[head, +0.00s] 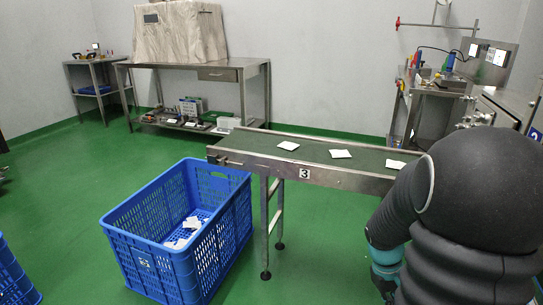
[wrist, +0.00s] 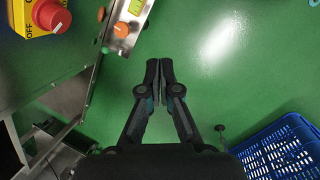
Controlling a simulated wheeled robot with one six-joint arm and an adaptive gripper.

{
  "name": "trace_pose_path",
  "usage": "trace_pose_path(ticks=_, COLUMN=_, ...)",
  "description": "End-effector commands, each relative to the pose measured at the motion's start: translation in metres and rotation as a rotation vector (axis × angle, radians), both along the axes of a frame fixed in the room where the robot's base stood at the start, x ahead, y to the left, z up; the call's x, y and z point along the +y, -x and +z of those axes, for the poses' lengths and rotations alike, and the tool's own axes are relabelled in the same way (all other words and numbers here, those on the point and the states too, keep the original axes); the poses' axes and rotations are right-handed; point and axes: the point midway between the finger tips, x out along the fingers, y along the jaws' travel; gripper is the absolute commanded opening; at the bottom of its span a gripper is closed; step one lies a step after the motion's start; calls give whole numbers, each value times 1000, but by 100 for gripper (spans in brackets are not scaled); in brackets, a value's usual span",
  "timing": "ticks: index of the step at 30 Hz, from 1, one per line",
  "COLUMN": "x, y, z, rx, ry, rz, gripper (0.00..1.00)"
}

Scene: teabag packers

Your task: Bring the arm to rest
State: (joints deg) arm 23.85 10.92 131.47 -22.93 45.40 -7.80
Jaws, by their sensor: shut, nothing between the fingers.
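My arm fills the lower right of the head view, folded close in front of the camera, and hides the right end of the conveyor. In the wrist view my gripper (wrist: 159,72) points down over the green floor. Its two fingers are together with nothing between them.
A conveyor (head: 330,175) carries several white teabags (head: 340,154). A blue crate (head: 128,240) with teabags inside stands at its left end; a blue crate also shows in the wrist view (wrist: 285,150). A red stop button (wrist: 52,17) is close to the gripper's upper left.

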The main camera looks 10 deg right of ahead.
Motion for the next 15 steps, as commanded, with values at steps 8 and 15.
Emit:
trace_pose_path(ticks=8, x=69, y=13, z=65, rx=-179, ry=-46, rz=-135, gripper=0)
trace_pose_path(ticks=15, x=123, y=31, z=110, rx=-331, ry=-114, rz=-170, gripper=0)
